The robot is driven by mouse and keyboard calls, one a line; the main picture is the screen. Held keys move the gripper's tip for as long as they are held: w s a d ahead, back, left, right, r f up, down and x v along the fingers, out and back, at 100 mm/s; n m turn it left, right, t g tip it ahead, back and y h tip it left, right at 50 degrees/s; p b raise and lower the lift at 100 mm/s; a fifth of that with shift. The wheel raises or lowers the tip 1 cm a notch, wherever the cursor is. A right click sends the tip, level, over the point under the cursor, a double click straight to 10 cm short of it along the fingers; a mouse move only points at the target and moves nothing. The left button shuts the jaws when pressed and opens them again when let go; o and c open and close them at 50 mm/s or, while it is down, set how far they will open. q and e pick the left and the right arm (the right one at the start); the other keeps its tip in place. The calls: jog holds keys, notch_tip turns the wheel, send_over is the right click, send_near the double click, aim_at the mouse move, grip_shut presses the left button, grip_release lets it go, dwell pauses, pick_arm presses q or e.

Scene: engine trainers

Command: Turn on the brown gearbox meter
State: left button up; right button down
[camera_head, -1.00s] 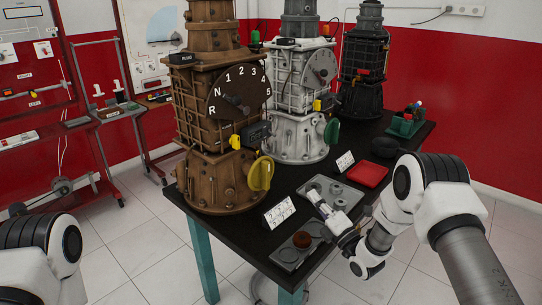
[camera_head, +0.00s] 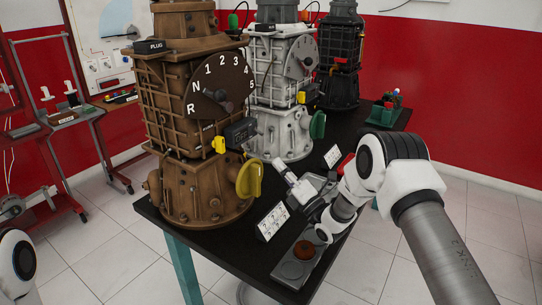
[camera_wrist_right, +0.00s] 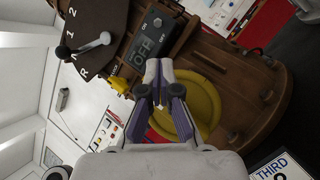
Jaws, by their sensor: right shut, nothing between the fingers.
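The brown gearbox (camera_head: 165,100) stands upright at the near end of the dark table. Its meter is a small black box (camera_head: 240,132) on its side, above a yellow handle (camera_head: 250,178). In the right wrist view the meter (camera_wrist_right: 143,50) reads OFF, with a small knob at its top end. My right gripper (camera_head: 279,164) is in front of the gearbox, right of the yellow handle. In the right wrist view its fingertips (camera_wrist_right: 160,66) are together and empty, close to the meter's lower edge; contact cannot be told. My left gripper is out of view.
A white gearbox (camera_head: 285,85) and a black gearbox (camera_head: 338,50) stand farther back. A green bin (camera_head: 385,115) is at the back right.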

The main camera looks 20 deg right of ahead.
aim_at(252, 131)
jog(key=p+x, duration=0.1)
jog(key=x, duration=0.7)
jog(key=shift+w+a+r, duration=0.15)
jog(key=shift+w+r, duration=0.1)
jog(key=shift+r, duration=0.05)
jog(key=shift+s+r+n+g+h+p, duration=0.15)
jog(key=shift+r+n+g+p, duration=0.1)
jog(key=shift+g+p, duration=0.4)
jog(key=shift+s+r+n+g+h+p, duration=0.15)
jog(key=shift+r+g+p, duration=0.15)
jog(key=shift+g+p, duration=0.35)
jog(key=shift+d+r+n+g+h+p, duration=0.3)
jog(key=shift+r+g+h+p, duration=0.15)
jog(key=shift+g+p, duration=0.35)
jog(key=shift+s+r+g+h+p, duration=0.1)
jog(key=shift+r+g+h+p, duration=0.25)
jog(key=shift+p, duration=0.2)
jog(key=shift+r+g, duration=0.1)
jog(key=shift+g, duration=0.55)
